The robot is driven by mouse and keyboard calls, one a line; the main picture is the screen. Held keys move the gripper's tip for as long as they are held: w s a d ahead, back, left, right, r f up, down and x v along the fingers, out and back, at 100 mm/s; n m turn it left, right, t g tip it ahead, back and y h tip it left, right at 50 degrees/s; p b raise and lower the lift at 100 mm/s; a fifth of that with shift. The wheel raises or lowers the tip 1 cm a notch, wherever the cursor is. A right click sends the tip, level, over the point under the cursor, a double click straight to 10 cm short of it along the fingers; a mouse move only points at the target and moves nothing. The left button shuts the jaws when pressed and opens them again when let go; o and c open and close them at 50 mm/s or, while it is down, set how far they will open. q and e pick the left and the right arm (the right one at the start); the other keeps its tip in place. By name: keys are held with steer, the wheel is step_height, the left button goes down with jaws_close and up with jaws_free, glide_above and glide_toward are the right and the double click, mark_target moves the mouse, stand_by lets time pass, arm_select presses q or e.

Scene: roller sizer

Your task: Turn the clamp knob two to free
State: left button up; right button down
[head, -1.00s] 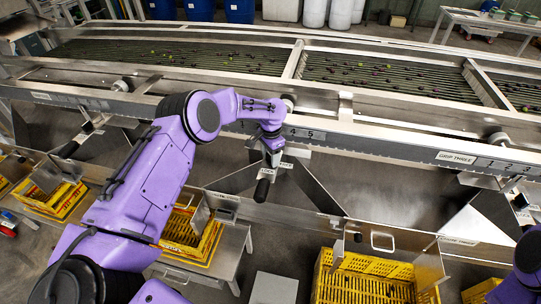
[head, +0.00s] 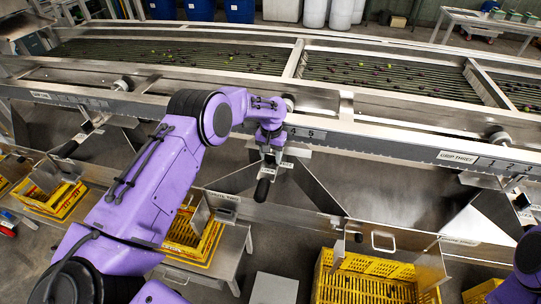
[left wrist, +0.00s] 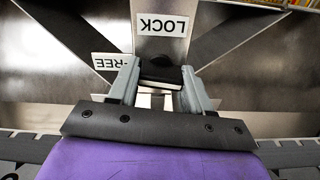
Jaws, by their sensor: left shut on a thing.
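My left gripper (head: 270,152) is at the front rail of the sizer, below the scale marked 4 and 5, pointing down. In the left wrist view its two grey fingers (left wrist: 160,84) are shut on the black clamp knob two (left wrist: 161,72), with a finger on each side. A LOCK label (left wrist: 162,25) lies straight beyond the knob, and a partly covered FREE label (left wrist: 110,61) lies to its left. In the head view the gripper hides the knob. My right gripper is out of view; only part of my right arm shows at the right edge.
A black-ended handle (head: 262,190) hangs just below the gripper. Slanted metal chutes (head: 310,190) lie under the rail. Yellow crates (head: 365,287) stand below. The roller bed (head: 400,80) with scattered fruit runs behind the rail. A GRIP THREE label (head: 457,157) is further right.

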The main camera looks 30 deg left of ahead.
mark_target(271, 155)
arm_select(q)
steer(key=shift+w+r+n, duration=0.1)
steer(key=shift+r+n, duration=0.05)
steer(key=shift+n, duration=0.75)
steer(key=o, duration=1)
steer(key=shift+o, duration=0.3)
step_height(271, 155, up, 10)
steer(key=b, duration=0.3)
steer(key=shift+d, duration=0.1)
steer(key=shift+r, duration=0.3)
